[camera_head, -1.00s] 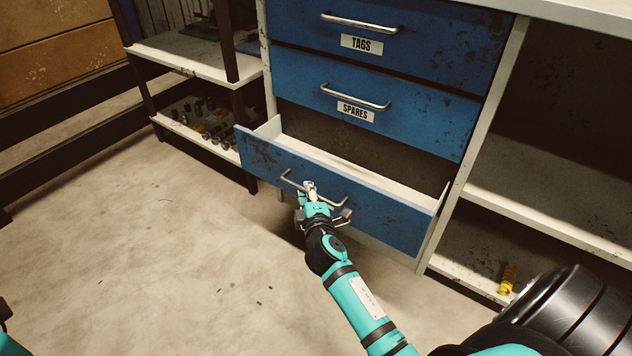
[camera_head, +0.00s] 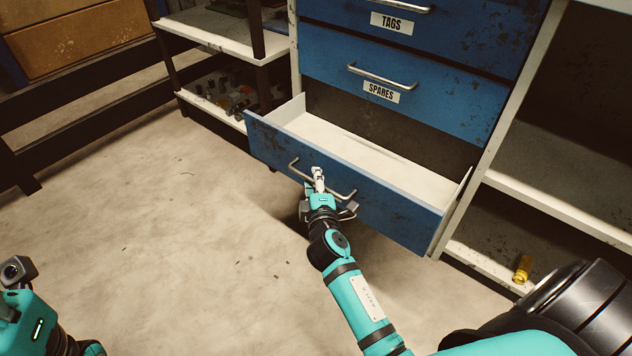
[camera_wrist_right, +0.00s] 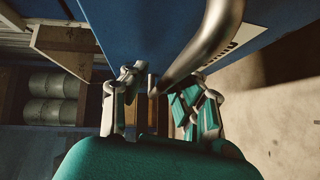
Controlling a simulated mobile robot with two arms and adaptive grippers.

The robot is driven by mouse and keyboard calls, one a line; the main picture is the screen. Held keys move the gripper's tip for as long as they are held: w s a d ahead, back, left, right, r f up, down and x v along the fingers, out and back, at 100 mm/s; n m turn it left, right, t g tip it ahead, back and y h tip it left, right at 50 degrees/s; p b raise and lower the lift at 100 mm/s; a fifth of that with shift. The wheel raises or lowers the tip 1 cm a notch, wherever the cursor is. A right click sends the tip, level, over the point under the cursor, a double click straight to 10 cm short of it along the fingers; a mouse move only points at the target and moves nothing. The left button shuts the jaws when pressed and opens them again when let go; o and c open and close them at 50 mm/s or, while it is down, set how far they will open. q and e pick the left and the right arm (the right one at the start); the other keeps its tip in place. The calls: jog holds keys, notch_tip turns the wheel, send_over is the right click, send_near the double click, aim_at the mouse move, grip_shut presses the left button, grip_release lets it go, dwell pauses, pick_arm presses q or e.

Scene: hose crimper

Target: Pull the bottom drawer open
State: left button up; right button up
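The bottom drawer (camera_head: 345,185) has a scuffed blue front and a pale inside. It stands well out from the cabinet, and the visible part of its floor is bare. Its metal bar handle (camera_head: 341,194) also shows in the right wrist view (camera_wrist_right: 212,42).
Above are the closed SPARES drawer (camera_head: 400,95) and the TAGS drawer (camera_head: 440,35). A dark-framed shelf rack (camera_head: 210,110) stands left of the cabinet. Open shelves (camera_head: 555,210) with a small yellow item (camera_head: 523,268) are at right. The floor (camera_head: 190,240) before the drawer is clear.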

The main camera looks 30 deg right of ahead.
jog(key=shift+f, duration=0.15)
jog(key=shift+s, duration=0.15)
jog(key=shift+v, duration=3.65)
jog(key=shift+a, duration=0.1)
